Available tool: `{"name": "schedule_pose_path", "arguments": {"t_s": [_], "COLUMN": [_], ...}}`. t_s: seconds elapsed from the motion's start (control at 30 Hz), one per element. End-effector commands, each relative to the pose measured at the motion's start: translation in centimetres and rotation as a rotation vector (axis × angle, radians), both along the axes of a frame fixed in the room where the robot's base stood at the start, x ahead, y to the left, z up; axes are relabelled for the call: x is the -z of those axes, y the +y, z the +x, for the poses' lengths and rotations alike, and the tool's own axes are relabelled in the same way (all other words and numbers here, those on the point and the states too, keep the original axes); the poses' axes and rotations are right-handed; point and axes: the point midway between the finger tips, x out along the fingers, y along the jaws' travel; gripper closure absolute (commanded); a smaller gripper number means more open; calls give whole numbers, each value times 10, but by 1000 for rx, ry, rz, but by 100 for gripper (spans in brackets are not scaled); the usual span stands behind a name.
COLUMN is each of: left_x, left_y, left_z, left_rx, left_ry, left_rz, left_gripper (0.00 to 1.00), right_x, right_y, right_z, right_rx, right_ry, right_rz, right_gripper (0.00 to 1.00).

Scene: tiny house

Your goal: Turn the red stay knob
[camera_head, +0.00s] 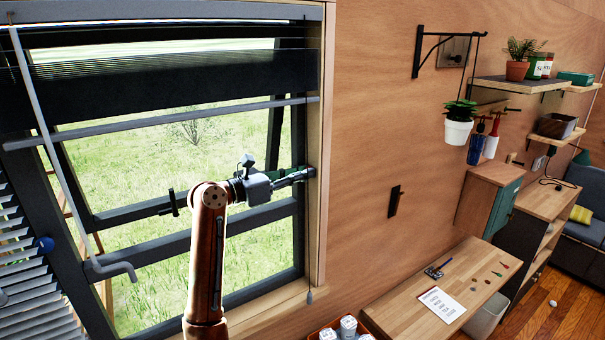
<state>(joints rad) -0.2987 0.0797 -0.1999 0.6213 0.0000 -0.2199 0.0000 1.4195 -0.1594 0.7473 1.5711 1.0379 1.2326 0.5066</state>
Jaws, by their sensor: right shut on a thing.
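The window (185,240) with its dark frame fills the left half of the view, and its sash is tilted open outward. My right gripper (304,174) reaches across the window with its fingertips at the right side of the frame. It is shut there on something small, at the place of the right-hand stay. I see no red on it; the red stay knob appears hidden behind the fingers. A blue knob (45,243) shows on the left side of the window. My left gripper is not in view.
A crank rod (65,150) hangs at the window's left, and a grey bar (160,124) crosses the upper window. A black window handle (172,203) is left of my arm. A wooden desk (420,318) and wall shelves (520,84) stand at right.

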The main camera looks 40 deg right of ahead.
Motion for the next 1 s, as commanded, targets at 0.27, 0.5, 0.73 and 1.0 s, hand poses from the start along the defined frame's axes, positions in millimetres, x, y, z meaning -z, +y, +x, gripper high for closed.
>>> {"name": "schedule_pose_path", "arguments": {"t_s": [0.27,0.5,0.73,1.0], "left_x": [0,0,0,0], "left_y": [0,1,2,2], "left_z": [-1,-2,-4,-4], "left_rx": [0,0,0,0], "left_ry": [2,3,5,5], "left_rz": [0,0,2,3], "left_gripper": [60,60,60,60], "right_x": [-2,-1,0,0], "right_y": [1,0,0,24], "right_z": [0,0,0,4], "right_rx": [-2,-2,-1,-5], "right_ry": [-1,-1,0,1], "right_rz": [-3,-2,-1,-1], "right_gripper": [87,70,70,70]}}
